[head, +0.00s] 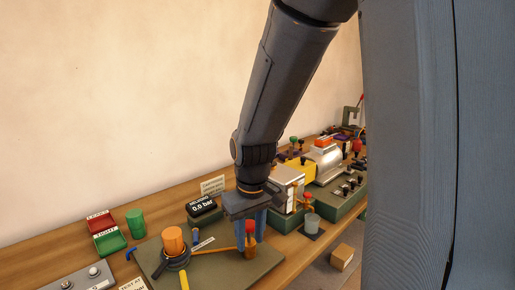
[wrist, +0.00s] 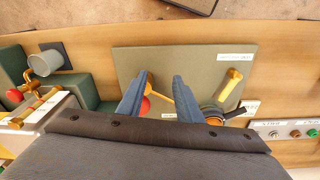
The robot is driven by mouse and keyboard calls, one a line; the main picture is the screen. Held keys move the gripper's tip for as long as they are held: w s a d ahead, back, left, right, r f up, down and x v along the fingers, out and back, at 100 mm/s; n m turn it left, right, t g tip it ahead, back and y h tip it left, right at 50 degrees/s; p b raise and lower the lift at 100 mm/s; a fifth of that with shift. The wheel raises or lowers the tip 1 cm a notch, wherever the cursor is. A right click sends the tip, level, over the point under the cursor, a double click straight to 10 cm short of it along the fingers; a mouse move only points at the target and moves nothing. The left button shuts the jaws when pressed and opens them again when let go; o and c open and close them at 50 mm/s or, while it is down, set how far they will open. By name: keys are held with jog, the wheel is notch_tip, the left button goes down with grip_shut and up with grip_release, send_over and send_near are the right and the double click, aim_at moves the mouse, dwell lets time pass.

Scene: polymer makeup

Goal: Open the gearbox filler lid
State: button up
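My gripper (head: 250,236) points down over a grey-green plate (head: 214,262), with its blue fingers apart. In the wrist view my gripper (wrist: 160,77) has nothing visibly clamped between the fingertips. A red-topped orange fitting (head: 250,248) stands at the fingers in the head view. Its red knob (wrist: 146,105) shows beside the left finger in the wrist view, partly hidden; contact cannot be told. A thin orange pipe (head: 218,250) runs left toward an orange cylinder (head: 173,240) over a dark round base. I cannot tell which part is the gearbox filler lid.
A black 0.0 bar display (head: 203,209) stands behind the plate. Silver-and-green machines (head: 322,165) stand to the right along the bench, with a grey cup (head: 312,223) near its front edge.

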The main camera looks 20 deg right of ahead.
jog(key=w+d+r+n+p, duration=0.1)
jog(key=w+d+r+n, duration=0.2)
jog(key=w+d+r, duration=0.3)
jog(key=w+d+r+n+p, duration=0.1)
jog(key=w+d+r+n, duration=0.3)
jog(key=w, duration=0.7)
jog(key=w+d+r+n+g, duration=0.1)
jog(key=w+d+r+n, duration=0.3)
jog(key=w+d+r, duration=0.4)
jog(key=shift+w+d+p, duration=0.1)
jog(key=shift+w+p, duration=0.15)
jog(key=shift+p, duration=0.15)
jog(key=shift+d+f, duration=0.1)
jog(key=shift+f+p, duration=1.45)
jog(key=shift+f, duration=2.3)
grip_shut()
